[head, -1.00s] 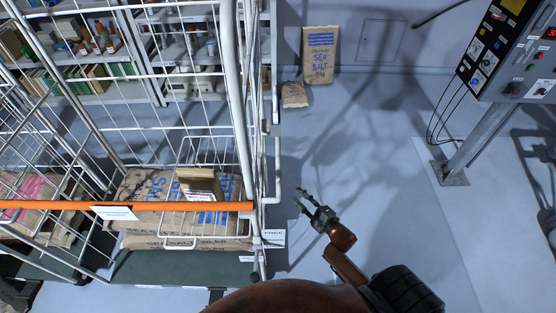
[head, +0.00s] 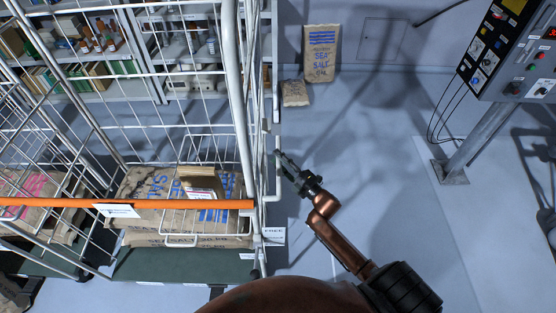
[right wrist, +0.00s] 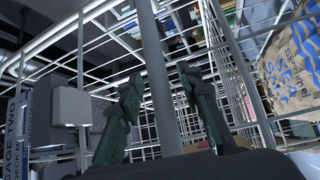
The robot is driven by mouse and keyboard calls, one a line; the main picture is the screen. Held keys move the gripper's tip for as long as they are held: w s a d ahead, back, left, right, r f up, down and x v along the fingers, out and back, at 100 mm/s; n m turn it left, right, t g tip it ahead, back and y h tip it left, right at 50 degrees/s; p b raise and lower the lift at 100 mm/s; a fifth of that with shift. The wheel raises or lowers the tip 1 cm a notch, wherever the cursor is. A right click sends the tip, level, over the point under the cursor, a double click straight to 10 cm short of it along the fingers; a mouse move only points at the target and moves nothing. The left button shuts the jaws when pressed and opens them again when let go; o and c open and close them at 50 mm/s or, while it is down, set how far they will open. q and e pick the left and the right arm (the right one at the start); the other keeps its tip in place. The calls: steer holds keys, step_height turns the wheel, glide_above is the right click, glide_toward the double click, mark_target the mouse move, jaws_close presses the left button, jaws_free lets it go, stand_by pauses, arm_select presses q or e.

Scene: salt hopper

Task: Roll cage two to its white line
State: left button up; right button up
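Cage two (head: 234,70), a white wire roll cage, fills the left of the head view. An orange bar (head: 170,205) crosses its front, and salt sacks (head: 150,187) lie inside. An upright handle (head: 278,172) stands out from its right side. My right gripper (head: 281,160) is at this handle. In the right wrist view its two dark fingers (right wrist: 163,110) are spread, with a grey upright tube (right wrist: 158,70) between them and gaps showing on both sides. A "CAGE TWO" sign (right wrist: 14,140) shows at the left there. My left gripper is out of view. I cannot make out the white line.
A control panel (head: 510,50) on a post (head: 480,130) stands at the right, with cables hanging. Shelves (head: 165,85) are behind the cage. A sea salt sack (head: 320,55) and a smaller bag (head: 295,93) stand by the back wall. The floor (head: 385,165) between is clear.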

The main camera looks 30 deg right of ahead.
steer(key=shift+c, duration=0.2)
jaws_close()
stand_by(0.6)
